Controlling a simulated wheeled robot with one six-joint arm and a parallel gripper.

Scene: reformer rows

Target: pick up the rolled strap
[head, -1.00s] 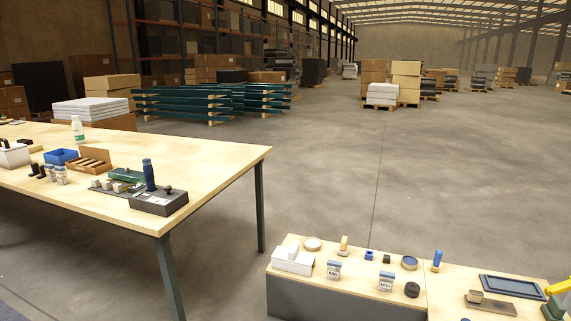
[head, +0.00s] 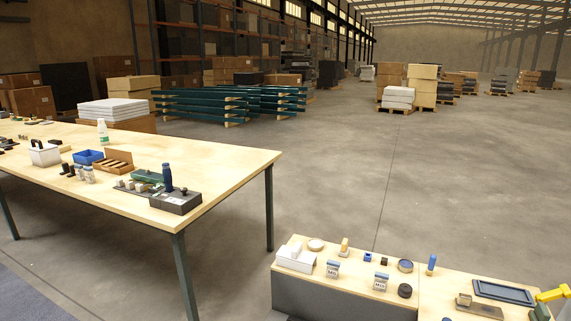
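Several round items lie on the low bench (head: 345,284) at the lower right, and I cannot tell surely which is the rolled strap. A small black roll (head: 405,290) lies near the bench's front edge. A blue-grey disc with a dark rim (head: 405,266) lies just behind it. A pale tan ring (head: 316,245) lies at the back left of the bench, behind a white box. My gripper is not in view.
The bench also holds a white box (head: 296,258), two small labelled items, an upright blue-handled tool (head: 431,264), a dark blue tray (head: 503,292) and a yellow item (head: 551,295). A long wooden table (head: 235,163) stands left. Open floor lies beyond the bench.

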